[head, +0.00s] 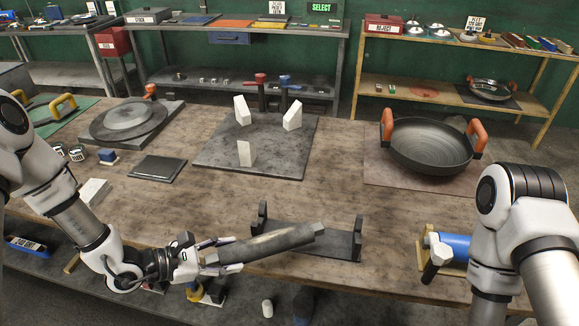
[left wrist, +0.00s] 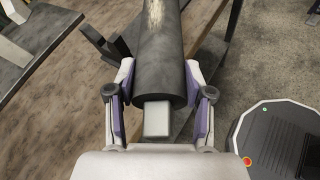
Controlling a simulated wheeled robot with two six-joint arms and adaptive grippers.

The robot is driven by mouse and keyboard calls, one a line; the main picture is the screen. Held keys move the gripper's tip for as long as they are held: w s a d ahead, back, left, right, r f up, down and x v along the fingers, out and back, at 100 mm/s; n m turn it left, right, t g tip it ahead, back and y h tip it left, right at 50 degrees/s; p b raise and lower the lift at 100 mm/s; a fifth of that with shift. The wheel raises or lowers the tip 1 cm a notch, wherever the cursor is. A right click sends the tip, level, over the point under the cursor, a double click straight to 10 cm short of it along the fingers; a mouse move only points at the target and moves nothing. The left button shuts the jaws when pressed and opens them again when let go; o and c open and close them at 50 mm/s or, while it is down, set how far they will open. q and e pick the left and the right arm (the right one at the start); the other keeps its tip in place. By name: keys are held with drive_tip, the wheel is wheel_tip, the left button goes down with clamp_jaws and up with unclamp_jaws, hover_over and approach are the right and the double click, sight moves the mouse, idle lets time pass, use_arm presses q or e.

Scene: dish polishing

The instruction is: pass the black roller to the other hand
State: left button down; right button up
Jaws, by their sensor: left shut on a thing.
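The black roller (head: 275,242) is a long dark cylinder with a pale worn streak. My left gripper (head: 230,255) is shut on its left end, in front of the bench's front edge. The roller points to the right, nearly level, with its far end in front of or over the dark cradle (head: 345,246); I cannot tell whether they touch. In the left wrist view the roller (left wrist: 163,60) runs away between the two purple-lined fingers of the left gripper (left wrist: 158,75). My right arm is at the right of the head view; its gripper is out of view.
A blue cylinder (head: 456,246) on a wooden stand is at the bench's right front. A dark pan (head: 430,147) with orange handles sits at the back right. A grey plate (head: 275,163) with white blocks lies mid-bench. The bench front between the plate and cradle is mostly clear.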

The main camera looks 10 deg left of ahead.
drive_tip(key=o, duration=0.8)
drive_tip(key=w+a+r+m+g+y, duration=0.1)
drive_tip(key=w+a+r+m+g, duration=0.1)
drive_tip(key=w+r+m, duration=0.8)
drive_tip(key=w+a+r+m+t+y, duration=0.1)
drive_tip(key=w+a+r+y, duration=0.15)
drive_tip(key=w+r, duration=0.45)
drive_tip(key=w+a+r+m+t+y, duration=0.1)
drive_tip(key=w+a+r+m+y, duration=0.2)
drive_tip(key=r, duration=0.7)
drive_tip(key=w+a+r+t+y, duration=0.1)
drive_tip(key=w+a+r, duration=0.45)
drive_tip(key=r, duration=0.35)
use_arm(q)
drive_tip(key=w+d+r+m+g+h, duration=0.1)
drive_tip(key=d+r, duration=0.3)
drive_tip(key=d, duration=0.4)
drive_tip(key=w+d+r+m+g, duration=0.2)
drive_tip(key=w+d+r, duration=0.1)
drive_tip(key=d, duration=0.5)
drive_tip(key=shift+d+r+h, duration=0.3)
drive_tip(key=shift+r+h, duration=0.05)
drive_tip(key=shift+h, duration=0.05)
use_arm(e)
drive_tip(key=shift+m, duration=0.3)
drive_tip(key=x, duration=1.2)
drive_tip(key=shift+w+d+f, duration=0.1)
drive_tip(key=shift+w+d, duration=0.15)
drive_tip(key=shift+d, duration=0.05)
